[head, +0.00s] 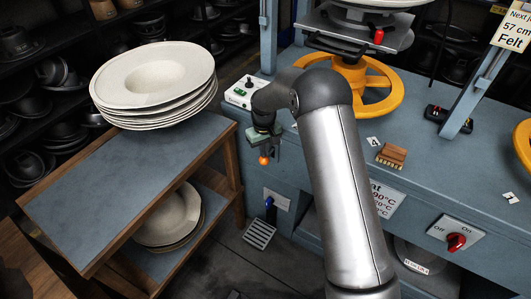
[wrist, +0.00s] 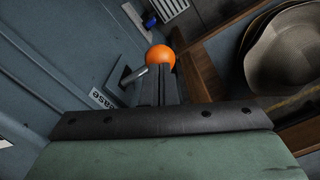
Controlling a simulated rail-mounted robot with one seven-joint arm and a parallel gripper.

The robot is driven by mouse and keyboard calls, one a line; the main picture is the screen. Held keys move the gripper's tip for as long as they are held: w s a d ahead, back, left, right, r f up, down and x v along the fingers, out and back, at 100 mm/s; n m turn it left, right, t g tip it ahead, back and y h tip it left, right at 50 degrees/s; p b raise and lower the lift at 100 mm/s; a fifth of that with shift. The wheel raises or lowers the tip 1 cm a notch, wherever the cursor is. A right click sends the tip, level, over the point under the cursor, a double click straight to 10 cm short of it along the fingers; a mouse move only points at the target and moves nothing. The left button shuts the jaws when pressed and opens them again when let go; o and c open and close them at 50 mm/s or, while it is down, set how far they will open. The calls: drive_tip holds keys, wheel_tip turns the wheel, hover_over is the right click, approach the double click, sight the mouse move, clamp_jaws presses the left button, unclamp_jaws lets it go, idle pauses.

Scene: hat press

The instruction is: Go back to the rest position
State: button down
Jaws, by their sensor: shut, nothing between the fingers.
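My gripper (head: 265,150) hangs at the end of my arm, between the wooden trolley and the blue press bench in the head view. Its fingers (wrist: 158,85) are shut together and hold nothing. An orange ball knob (head: 264,160) shows right at the fingertips in the head view. In the wrist view the orange knob (wrist: 160,57) sits on a short metal rod from a plate on the blue bench side, just beyond the fingertips. I cannot tell whether the fingers touch it. A label by the rod ends in "ease".
A trolley (head: 110,190) at the left carries a stack of pale hats (head: 155,85), with more hats (head: 168,216) on its lower shelf. The bench (head: 455,175) holds a yellow handwheel (head: 390,90), a brush (head: 391,155) and a red switch (head: 456,242). A control box (head: 245,92) stands behind my gripper.

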drive_tip(key=shift+r+p, duration=0.8)
drive_tip(key=shift+r, duration=1.3)
drive_tip(key=s+d+r+m, duration=0.1)
drive_tip(key=s+d+r, duration=0.55)
drive_tip(key=r, duration=0.35)
drive_tip(key=s+d+r+m, duration=0.1)
drive_tip(key=s+d+r, duration=0.1)
drive_tip(key=s, duration=0.8)
drive_tip(key=s+d+r+m, duration=0.2)
drive_tip(key=s+d, duration=0.3)
drive_tip(key=s, duration=0.5)
drive_tip(key=s+d+r+m, duration=0.1)
drive_tip(key=s+d+r, duration=0.2)
drive_tip(key=s, duration=0.7)
drive_tip(key=shift+d+r+m, duration=0.15)
drive_tip(key=shift+d+m, duration=0.05)
drive_tip(key=shift+m, duration=0.1)
drive_tip(key=shift+r, duration=0.15)
